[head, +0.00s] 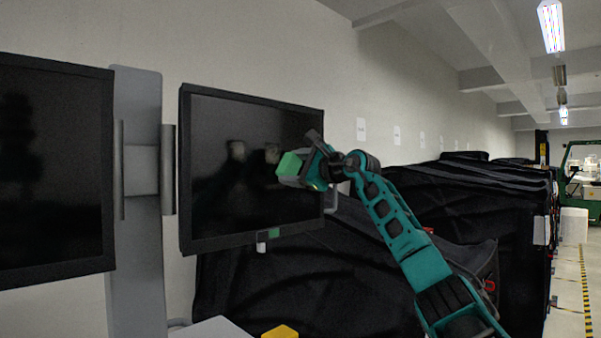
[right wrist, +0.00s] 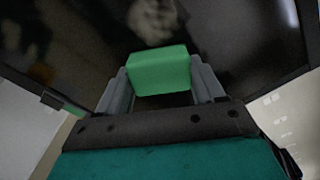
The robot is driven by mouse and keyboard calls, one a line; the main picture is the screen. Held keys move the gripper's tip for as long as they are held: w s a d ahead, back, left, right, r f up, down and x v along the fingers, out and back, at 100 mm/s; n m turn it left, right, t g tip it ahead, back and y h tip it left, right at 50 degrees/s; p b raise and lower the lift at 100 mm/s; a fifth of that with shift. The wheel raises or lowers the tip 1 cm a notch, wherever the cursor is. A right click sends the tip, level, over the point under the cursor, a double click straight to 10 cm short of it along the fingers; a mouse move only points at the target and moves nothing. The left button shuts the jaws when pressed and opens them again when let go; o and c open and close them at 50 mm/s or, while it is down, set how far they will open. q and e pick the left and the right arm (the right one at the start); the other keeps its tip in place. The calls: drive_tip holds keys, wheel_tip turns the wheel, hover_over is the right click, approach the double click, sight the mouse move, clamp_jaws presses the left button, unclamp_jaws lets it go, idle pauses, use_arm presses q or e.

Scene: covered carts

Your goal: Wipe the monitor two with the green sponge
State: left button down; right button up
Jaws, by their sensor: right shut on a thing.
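The green sponge (head: 290,164) is held at the tip of my right gripper (head: 304,168), in front of the right-hand monitor (head: 225,200). In the right wrist view the sponge (right wrist: 158,70) sits between the two grey fingers of my right gripper (right wrist: 160,82), which is shut on it. The dark monitor screen (right wrist: 235,50) fills the upper part of that view. I cannot tell whether the sponge touches the screen. A second monitor (head: 50,170) stands at the left in the head view. My left gripper is not in view.
A grey post (head: 137,210) stands between the monitors. Carts under black covers (head: 460,210) line the right side. A yellow object (head: 281,331) and a light grey surface (head: 212,328) show at the bottom. An aisle with a striped floor line (head: 584,290) runs at far right.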

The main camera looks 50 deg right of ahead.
sight(243, 159)
drive_tip(key=shift+w+a+f+b, duration=0.1)
drive_tip(key=shift+w+a, duration=0.2)
drive_tip(key=shift+a, duration=2.35)
drive_tip(key=shift+w+a+r+b, duration=0.1)
drive_tip(key=shift+w+a, duration=0.2)
drive_tip(key=shift+a, duration=2.4)
drive_tip(key=shift+w+a+f+b, duration=0.1)
drive_tip(key=shift+w+a, duration=0.2)
drive_tip(key=shift+a, duration=2.35)
drive_tip(key=shift+r+p, duration=0.4)
drive_tip(key=shift+r, duration=0.7)
drive_tip(key=shift+d+r, duration=0.1)
drive_tip(key=shift+r, duration=0.05)
drive_tip(key=shift+d, duration=0.4)
drive_tip(key=shift+s+d, duration=0.1)
drive_tip(key=shift+d, duration=0.25)
drive_tip(key=shift+s+d, duration=0.1)
drive_tip(key=shift+d, duration=0.85)
drive_tip(key=shift+s+d, duration=0.25)
drive_tip(key=shift+d, duration=2.05)
drive_tip(key=shift+s+d, duration=0.2)
drive_tip(key=shift+d, duration=2.05)
drive_tip(key=shift+s+d, duration=0.25)
drive_tip(key=shift+d, duration=2.05)
